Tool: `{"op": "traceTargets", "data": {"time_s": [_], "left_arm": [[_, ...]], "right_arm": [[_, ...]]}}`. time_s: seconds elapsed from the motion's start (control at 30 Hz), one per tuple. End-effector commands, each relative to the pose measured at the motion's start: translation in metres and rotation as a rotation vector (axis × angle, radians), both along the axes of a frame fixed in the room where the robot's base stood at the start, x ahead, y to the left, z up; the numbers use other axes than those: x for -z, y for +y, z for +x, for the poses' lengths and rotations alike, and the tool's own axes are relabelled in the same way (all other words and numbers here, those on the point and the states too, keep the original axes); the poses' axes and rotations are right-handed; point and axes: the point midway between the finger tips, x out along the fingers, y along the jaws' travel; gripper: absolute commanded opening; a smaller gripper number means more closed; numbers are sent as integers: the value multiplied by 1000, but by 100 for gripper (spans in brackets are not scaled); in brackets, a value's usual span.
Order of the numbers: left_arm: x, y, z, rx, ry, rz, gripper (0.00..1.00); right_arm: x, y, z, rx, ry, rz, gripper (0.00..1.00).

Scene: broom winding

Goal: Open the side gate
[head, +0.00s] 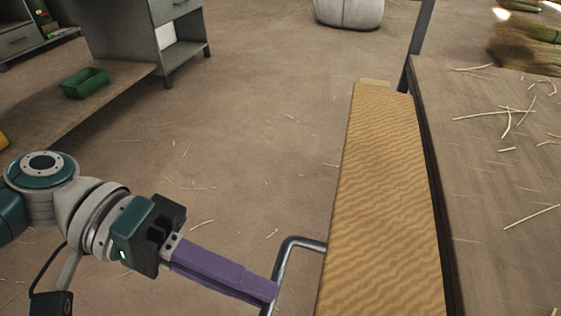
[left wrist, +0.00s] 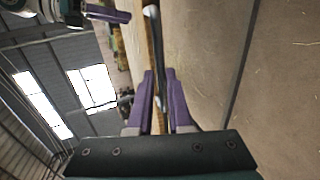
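The side gate (head: 385,190) looks like a long tan wooden panel beside the raised table, running from the bottom of the head view towards the back. A bent grey metal handle (head: 292,246) sticks out from its left side. My left gripper (head: 274,291) has purple fingers with their tips at the handle's upright part. In the left wrist view, the handle (left wrist: 152,14) runs between the close-set fingers of my left gripper (left wrist: 160,76), which seem shut on it. My right gripper (left wrist: 108,13) shows partly at the upper left there; its opening cannot be made out.
The wooden table (head: 490,190) with loose straws lies right of the gate, with a dark post (head: 420,40) at its far corner. A low bench (head: 100,105) with a green bin (head: 85,83) stands at the left. The floor (head: 260,130) between is clear apart from straw bits.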

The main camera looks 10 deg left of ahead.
Motion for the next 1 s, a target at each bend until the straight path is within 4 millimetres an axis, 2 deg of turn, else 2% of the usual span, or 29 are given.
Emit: {"op": "traceTargets", "data": {"time_s": [0.03, 0.23, 0.57, 1.0], "left_arm": [[-1, 0, 0, -1, -1, -2, 23], [-1, 0, 0, -1, 0, -2, 45], [-3, 5, 1, -1, 0, -1, 45], [-29, 79, 3, -2, 0, 2, 45]], "right_arm": [[0, 0, 0, 0, 0, 0, 57], [0, 0, 0, -1, 0, 0, 57], [-1, 0, 0, -1, 0, 0, 57], [-9, 0, 0, -2, 1, -2, 57]]}}
